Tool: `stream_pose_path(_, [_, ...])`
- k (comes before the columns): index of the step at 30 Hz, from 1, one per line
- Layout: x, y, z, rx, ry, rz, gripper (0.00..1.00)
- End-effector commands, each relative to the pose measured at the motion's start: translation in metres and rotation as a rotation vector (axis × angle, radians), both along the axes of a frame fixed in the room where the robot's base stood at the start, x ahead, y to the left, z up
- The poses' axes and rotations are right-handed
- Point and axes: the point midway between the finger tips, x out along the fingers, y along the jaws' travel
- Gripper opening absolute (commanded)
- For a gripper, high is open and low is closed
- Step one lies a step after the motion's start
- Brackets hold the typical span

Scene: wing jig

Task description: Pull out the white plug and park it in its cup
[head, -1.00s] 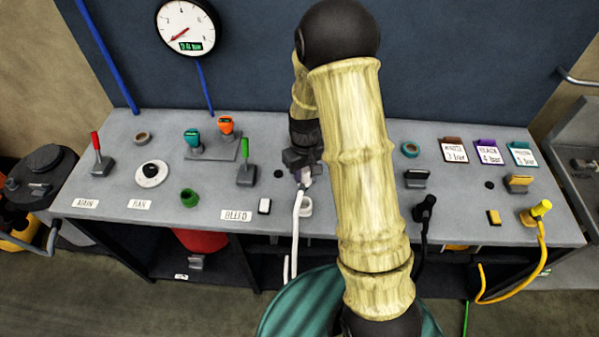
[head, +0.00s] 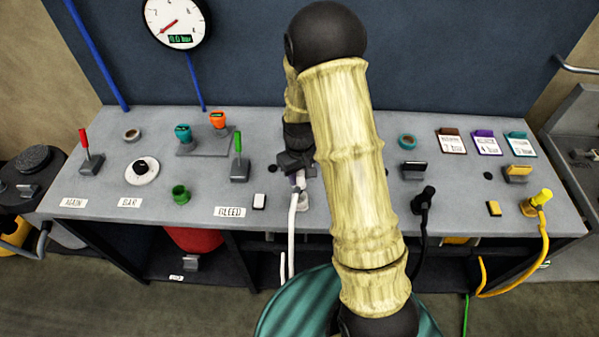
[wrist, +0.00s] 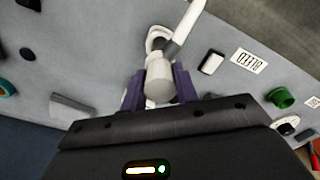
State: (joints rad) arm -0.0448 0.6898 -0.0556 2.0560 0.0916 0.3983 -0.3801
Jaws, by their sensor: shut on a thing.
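The white plug (wrist: 158,82) is between the purple fingers of my gripper (head: 298,178), which is shut on it. Its white hose (head: 292,225) bends down over the front edge of the bench. The white cup (head: 304,200) stands just in front of the plug, near the bench's front edge, and also shows beyond the plug in the wrist view (wrist: 153,40). The plug looks apart from the cup and above the panel; its exact height is hard to tell. A grey block (wrist: 72,105), perhaps the plug's socket, shows in the wrist view, clear of the plug.
A green-handled lever (head: 239,160) and white plate (head: 259,202) stand left of my gripper. The black plug (head: 425,198) and yellow plug (head: 541,196) stand to the right. My arm hides the panel's middle.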

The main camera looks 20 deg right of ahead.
Motion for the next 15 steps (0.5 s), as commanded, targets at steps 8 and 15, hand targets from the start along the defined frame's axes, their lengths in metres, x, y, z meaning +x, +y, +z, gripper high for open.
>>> stream_pose_path(8, [0.0,0.0,-0.022,0.0,0.0,-0.001,0.08])
stream_pose_path(15, [0.0,0.0,-0.022,0.0,-0.001,-0.001,0.08])
